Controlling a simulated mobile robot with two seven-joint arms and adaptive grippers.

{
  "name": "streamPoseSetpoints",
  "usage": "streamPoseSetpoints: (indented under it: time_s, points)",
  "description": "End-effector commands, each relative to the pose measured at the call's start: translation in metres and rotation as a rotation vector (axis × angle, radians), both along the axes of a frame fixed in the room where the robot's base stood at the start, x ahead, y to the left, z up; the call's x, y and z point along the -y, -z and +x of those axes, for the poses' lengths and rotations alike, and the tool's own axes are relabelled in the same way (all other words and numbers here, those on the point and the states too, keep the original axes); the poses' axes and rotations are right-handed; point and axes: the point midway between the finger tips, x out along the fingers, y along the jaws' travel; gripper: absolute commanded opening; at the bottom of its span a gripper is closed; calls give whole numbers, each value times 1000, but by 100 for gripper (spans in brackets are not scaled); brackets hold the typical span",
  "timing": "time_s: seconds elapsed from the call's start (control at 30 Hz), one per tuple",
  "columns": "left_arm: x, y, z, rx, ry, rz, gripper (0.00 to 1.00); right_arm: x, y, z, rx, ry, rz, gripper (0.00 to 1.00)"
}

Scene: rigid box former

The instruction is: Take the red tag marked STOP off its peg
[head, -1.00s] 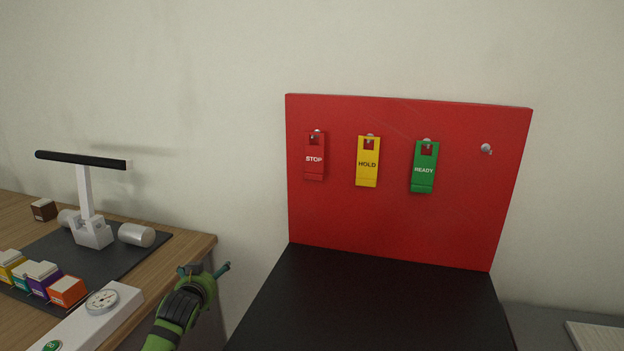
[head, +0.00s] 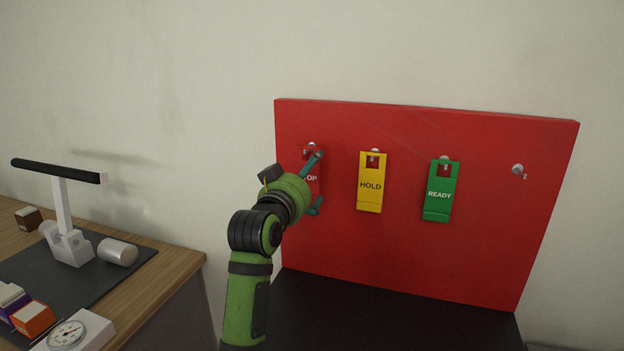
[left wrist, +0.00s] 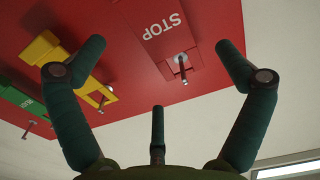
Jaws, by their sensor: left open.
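The red STOP tag (head: 312,187) hangs on its peg at the left of the red board (head: 400,245). In the head view my left gripper partly covers it; the letters "OP" show. My left gripper (head: 317,182) is open in front of the tag. In the left wrist view the STOP tag (left wrist: 160,28) is upside down, with its peg (left wrist: 182,66) through the slot. The open fingers of my left gripper (left wrist: 157,48) stand to either side of it, with nothing held; I cannot tell whether they touch it. My right gripper is not in view.
The yellow HOLD tag (head: 371,190) and the green READY tag (head: 439,198) hang to the right of STOP. An empty peg (head: 517,169) is at the far right. A wooden table (head: 165,290) with a lever device (head: 70,245) stands to the left.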

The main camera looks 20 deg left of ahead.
Motion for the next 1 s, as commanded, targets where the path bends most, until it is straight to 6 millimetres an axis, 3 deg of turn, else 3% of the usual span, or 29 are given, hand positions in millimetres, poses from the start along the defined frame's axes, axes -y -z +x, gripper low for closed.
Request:
streamPoseSetpoints:
  time_s: [0.1, 0.23, 0.37, 0.5, 0.63, 0.8, 0.83, 0.9, 0.93, 0.97, 1.0]
  points:
    - [0, -2, 10, -2, 0, 0, 100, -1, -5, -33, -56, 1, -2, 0]
    - [1, -2, 25, -3, 0, -1, 100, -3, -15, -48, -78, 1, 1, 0]
    - [2, -1, 43, -3, 0, -1, 100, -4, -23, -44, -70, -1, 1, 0]
    - [2, 0, 55, -1, -1, -1, 100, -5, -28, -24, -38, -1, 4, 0]
    - [2, 1, 58, 0, -1, 0, 100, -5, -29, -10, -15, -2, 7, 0]
    - [2, 2, 58, 0, -1, 0, 100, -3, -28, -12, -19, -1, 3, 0]
    - [2, 2, 58, 0, -1, 0, 96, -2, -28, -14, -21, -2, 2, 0]
    - [2, 2, 58, 0, -1, 0, 69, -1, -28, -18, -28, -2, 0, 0]
    - [2, 2, 58, 0, -1, 1, 60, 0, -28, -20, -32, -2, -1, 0]
    - [2, 2, 58, 0, -1, 1, 52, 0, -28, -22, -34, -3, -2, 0]
    - [2, 2, 58, 0, -2, 1, 51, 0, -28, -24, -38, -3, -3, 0]
